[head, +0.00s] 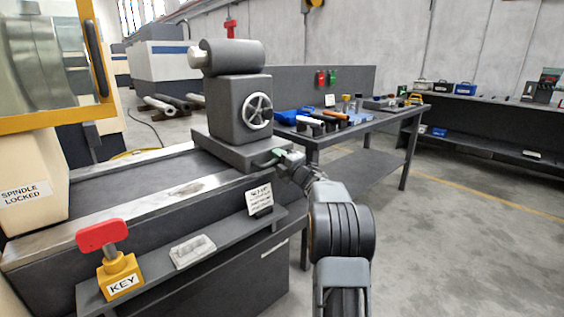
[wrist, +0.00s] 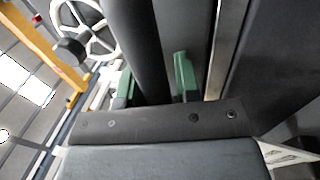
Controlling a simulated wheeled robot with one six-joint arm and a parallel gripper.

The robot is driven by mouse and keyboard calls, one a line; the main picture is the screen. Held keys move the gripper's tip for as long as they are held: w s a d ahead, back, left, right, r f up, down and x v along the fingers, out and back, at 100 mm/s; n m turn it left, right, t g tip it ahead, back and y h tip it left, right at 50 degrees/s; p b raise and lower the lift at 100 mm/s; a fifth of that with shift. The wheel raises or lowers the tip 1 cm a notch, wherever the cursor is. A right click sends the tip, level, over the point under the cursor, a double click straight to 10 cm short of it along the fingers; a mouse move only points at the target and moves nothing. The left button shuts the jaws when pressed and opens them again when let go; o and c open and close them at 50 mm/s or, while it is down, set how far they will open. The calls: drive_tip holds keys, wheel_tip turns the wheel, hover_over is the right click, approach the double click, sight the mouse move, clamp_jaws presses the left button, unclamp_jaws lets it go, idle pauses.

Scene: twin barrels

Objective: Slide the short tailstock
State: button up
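The tailstock (head: 240,108) is a dark grey block with a thick cylinder on top and a pale tip pointing left. It stands upright on the lathe bed (head: 110,185). A spoked handwheel (head: 257,110) is on its near face and also shows in the wrist view (wrist: 90,25). My gripper (head: 279,157) is low at the right end of the tailstock's base. In the wrist view its green fingertips (wrist: 155,75) stand apart, one on each side of a dark bar (wrist: 140,40). I cannot tell whether both fingers press on the bar.
A front shelf carries a red-handled key in a yellow block (head: 120,275), a grey piece (head: 192,250) and a small sign (head: 260,200). A label reading "spindle locked" (head: 25,193) is at the left. A workbench with tools (head: 350,125) stands behind. The floor at right is clear.

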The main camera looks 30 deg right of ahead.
drive_tip(key=p+v, duration=0.1)
drive_tip(key=v, duration=1.2)
drive_tip(key=shift+s, duration=0.4)
drive_tip(key=shift+f, duration=0.1)
drive_tip(key=s+a+r+m+g+h+p, duration=0.1)
drive_tip(key=a+r+m+g+h+p, duration=0.25)
drive_tip(key=a+r+m+p, duration=0.35)
drive_tip(key=a+r+m+g+h+p, duration=0.25)
drive_tip(key=r+m+h+p, duration=0.2)
drive_tip(key=r+p, duration=0.45)
drive_tip(key=s+a+r+m+g+y+p, duration=0.1)
drive_tip(key=s+a+m+g+y+p, duration=0.1)
drive_tip(key=s+a+m+g+p, duration=0.2)
drive_tip(key=s+a+r+m+g+y+p, duration=0.1)
drive_tip(key=s+a+m+g+p, duration=0.3)
drive_tip(key=s+a+p, duration=0.6)
drive_tip(key=s+a+g+y, duration=0.1)
drive_tip(key=s+a+g, duration=0.1)
drive_tip(key=s+a, duration=0.2)
drive_tip(key=shift+s+r+p, duration=0.3)
drive_tip(key=shift+s, duration=1.55)
